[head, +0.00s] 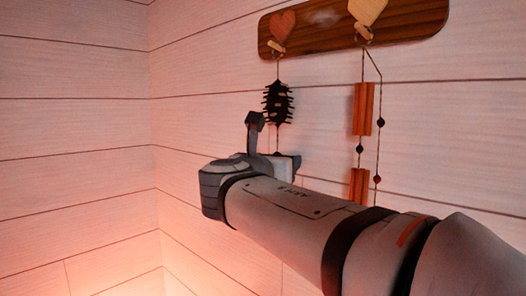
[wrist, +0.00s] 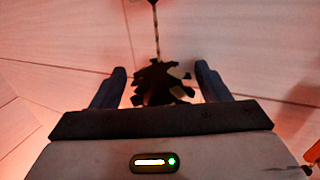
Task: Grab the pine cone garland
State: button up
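The pine cone garland (head: 277,103) hangs by a cord from the left heart-shaped hook of a wooden rack on the wall. Its dark pine cone also shows in the wrist view (wrist: 160,82), between my two fingers, with the cord running up from it. My gripper (wrist: 162,80) is open, one finger on each side of the cone with gaps to it. In the head view my gripper (head: 256,122) is in front of the wall at the cone's lower left. My wrist hides what hangs lower on the garland.
The wooden rack (head: 345,28) is fixed to the plank wall. A second garland with orange-brown sticks (head: 363,110) and dark beads hangs from the right hook, close to my arm. The wall left of my gripper is bare, up to a corner.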

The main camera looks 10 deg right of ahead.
jog(key=c, duration=0.9)
